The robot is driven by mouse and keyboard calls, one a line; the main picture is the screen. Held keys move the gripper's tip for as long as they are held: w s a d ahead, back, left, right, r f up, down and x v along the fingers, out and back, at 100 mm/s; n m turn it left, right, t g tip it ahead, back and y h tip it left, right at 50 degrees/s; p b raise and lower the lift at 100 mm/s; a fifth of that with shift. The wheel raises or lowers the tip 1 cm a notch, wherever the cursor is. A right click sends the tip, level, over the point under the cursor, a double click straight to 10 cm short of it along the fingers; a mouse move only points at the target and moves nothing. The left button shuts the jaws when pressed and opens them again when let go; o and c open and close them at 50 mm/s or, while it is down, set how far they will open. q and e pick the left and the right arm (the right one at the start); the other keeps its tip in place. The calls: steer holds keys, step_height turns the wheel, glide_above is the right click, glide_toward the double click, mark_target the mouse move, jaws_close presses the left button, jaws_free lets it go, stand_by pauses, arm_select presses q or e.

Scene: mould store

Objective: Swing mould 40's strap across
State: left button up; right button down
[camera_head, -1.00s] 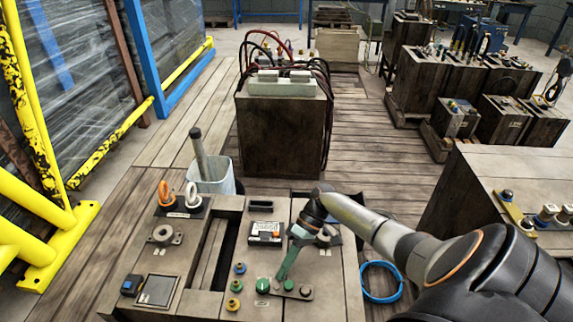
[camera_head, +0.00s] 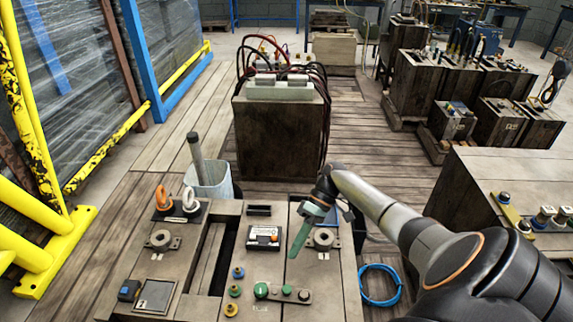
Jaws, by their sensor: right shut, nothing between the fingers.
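A short grey strap (camera_head: 282,294) with a green knob at its left end lies flat on top of the near mould (camera_head: 220,275). The strap runs left to right across the narrow seam between the mould's two blocks. I cannot read a number 40 on the mould. My right gripper (camera_head: 293,254), with green fingers, is shut and empty. It is above the mould's right block, beyond the strap and apart from it in the picture. My left gripper is not in view.
An orange and a white ring (camera_head: 190,199) stand at the mould's back left. A small device (camera_head: 263,237) lies behind the strap. A bucket (camera_head: 213,184) stands behind the mould. A blue hose coil (camera_head: 380,285) lies to the right, below another mould (camera_head: 500,190). A yellow rail (camera_head: 30,210) is at left.

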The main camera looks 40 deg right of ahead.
steer(key=v, duration=0.5)
stand_by(0.6)
